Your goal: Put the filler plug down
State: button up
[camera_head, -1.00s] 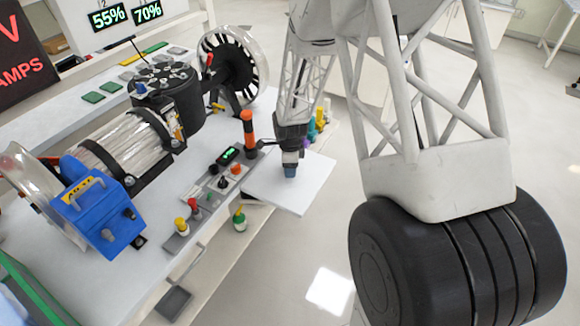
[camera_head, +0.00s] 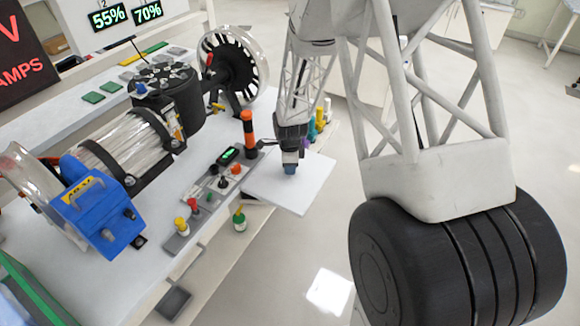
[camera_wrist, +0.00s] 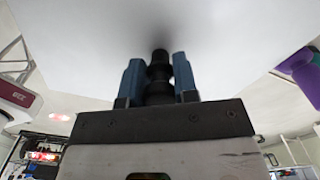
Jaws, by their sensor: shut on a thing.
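My gripper (camera_head: 290,168) points down over the white board (camera_head: 312,188) at the right end of the bench. In the wrist view its two blue fingers (camera_wrist: 158,80) are shut on the filler plug (camera_wrist: 160,72), a black ribbed piece. The plug's far end lies close to the white surface (camera_wrist: 70,60), with a dark shadow around it. I cannot tell whether it touches. In the head view the fingers and wrist hide the plug.
Left of the board stand an orange-and-black post (camera_head: 249,133) and a control panel (camera_head: 215,185) with knobs. Coloured cylinders (camera_head: 318,122) stand behind the gripper. The board's front part is clear.

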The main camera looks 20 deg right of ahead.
jog(key=shift+r, duration=0.1)
jog(key=shift+r, duration=1.75)
jog(key=s, duration=0.5)
jog(key=s+r, duration=0.1)
jog(key=s, duration=1)
jog(key=shift+a+r, duration=0.15)
jog(key=shift+a, duration=0.15)
jog(key=shift+w, duration=0.1)
